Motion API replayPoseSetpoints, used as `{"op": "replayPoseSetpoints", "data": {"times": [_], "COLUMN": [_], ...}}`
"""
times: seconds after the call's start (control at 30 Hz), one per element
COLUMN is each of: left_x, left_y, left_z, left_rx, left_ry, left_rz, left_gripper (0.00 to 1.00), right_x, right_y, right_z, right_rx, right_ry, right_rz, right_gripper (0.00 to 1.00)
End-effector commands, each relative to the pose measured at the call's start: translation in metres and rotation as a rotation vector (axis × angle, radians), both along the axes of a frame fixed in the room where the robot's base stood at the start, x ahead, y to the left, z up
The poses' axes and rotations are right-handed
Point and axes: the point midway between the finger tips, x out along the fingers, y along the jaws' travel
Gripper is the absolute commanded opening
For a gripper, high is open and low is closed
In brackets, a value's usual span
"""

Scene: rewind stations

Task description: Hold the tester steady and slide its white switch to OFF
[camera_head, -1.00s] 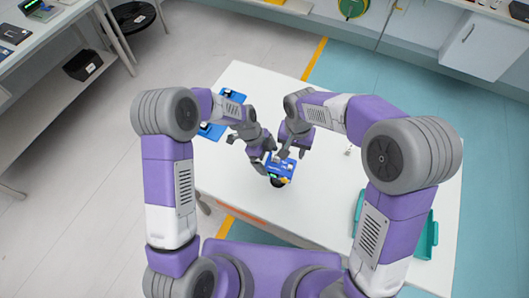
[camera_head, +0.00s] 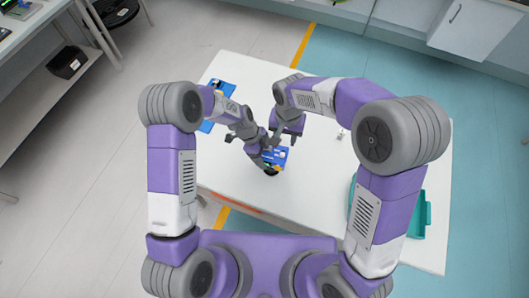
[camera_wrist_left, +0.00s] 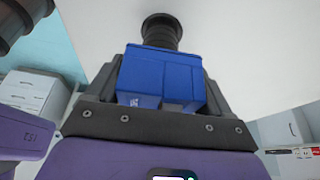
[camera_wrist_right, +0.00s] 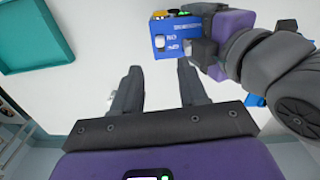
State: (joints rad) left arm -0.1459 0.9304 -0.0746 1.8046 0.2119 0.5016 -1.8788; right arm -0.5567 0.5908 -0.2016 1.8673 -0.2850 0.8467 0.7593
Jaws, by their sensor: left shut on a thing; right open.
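The tester is a small blue box (camera_head: 279,154) near the front middle of the white table in the head view. My left gripper (camera_head: 262,154) is shut on it; in the left wrist view the blue box (camera_wrist_left: 160,75) sits between the fingers. In the right wrist view the tester's face (camera_wrist_right: 172,54) shows white lettering and a white switch (camera_wrist_right: 160,41) at its left side. Which setting the switch is at is too small to tell. My right gripper (camera_wrist_right: 157,75) is open and empty, its fingertips apart from the tester. A black round part (camera_wrist_left: 161,30) stands beyond the box.
A teal tray (camera_head: 424,215) lies at the table's right side, also in the right wrist view (camera_wrist_right: 40,60). Blue items (camera_head: 215,88) lie at the table's back left. A small light-coloured object (camera_head: 340,133) lies right of my right gripper.

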Motion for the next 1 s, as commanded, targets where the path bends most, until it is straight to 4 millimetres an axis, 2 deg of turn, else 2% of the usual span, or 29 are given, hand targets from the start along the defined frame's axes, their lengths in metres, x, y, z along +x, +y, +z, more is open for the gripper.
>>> {"op": "replayPoseSetpoints", "data": {"times": [0.03,0.1,0.27,0.37,0.57,1.0], "left_x": [0.000,0.000,0.000,0.000,0.000,0.000], "left_y": [0.000,0.000,0.000,0.000,0.000,0.000], "left_z": [0.000,0.000,0.000,0.000,0.000,0.000], "left_rx": [0.000,0.000,0.000,0.000,0.000,0.000], "left_ry": [0.000,0.000,0.000,0.000,0.000,0.001], "left_rz": [0.000,0.000,0.000,0.000,0.000,0.000], "left_gripper": [0.46,0.38,0.38,0.38,0.38,0.38], "right_x": [0.000,0.000,-0.003,-0.009,-0.030,-0.074], "right_y": [0.000,0.000,0.001,0.001,0.005,0.014], "right_z": [0.000,0.000,0.000,0.000,-0.001,0.001], "right_rx": [0.000,0.000,-0.007,-0.023,-0.091,-0.309], "right_ry": [0.000,0.000,-0.003,-0.010,-0.030,-0.011], "right_rz": [0.000,0.000,0.056,0.197,0.715,2.017], "right_gripper": [0.43,0.41,0.17,0.01,0.00,0.00]}}
